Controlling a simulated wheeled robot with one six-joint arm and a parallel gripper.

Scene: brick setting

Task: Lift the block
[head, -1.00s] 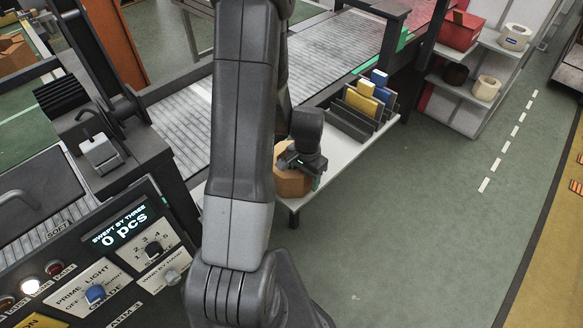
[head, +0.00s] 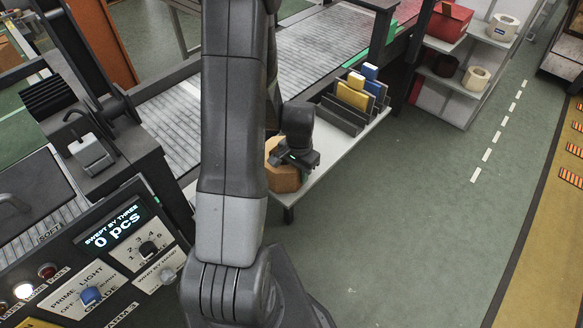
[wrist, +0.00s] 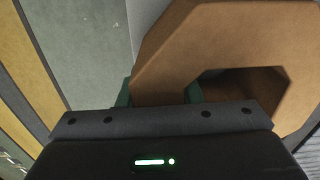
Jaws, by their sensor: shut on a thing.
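The block is an orange-brown, many-sided piece with an opening through it. In the head view the block (head: 281,178) is at the near end of a light bench (head: 325,158), partly hidden behind my arm and gripper. My gripper (head: 297,162) is at its upper right side. In the wrist view the block (wrist: 190,48) fills the upper right, and its wall lies between my green-padded fingers, one outside and one in the opening. My gripper is shut on this wall. I cannot tell whether the block touches the bench.
A dark rack (head: 345,117) with yellow and blue pieces stands farther along the bench. A roller conveyor (head: 325,47) runs behind. A control panel (head: 105,255) is at lower left. Shelves (head: 462,70) stand at upper right. The green floor (head: 400,220) right of the bench is clear.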

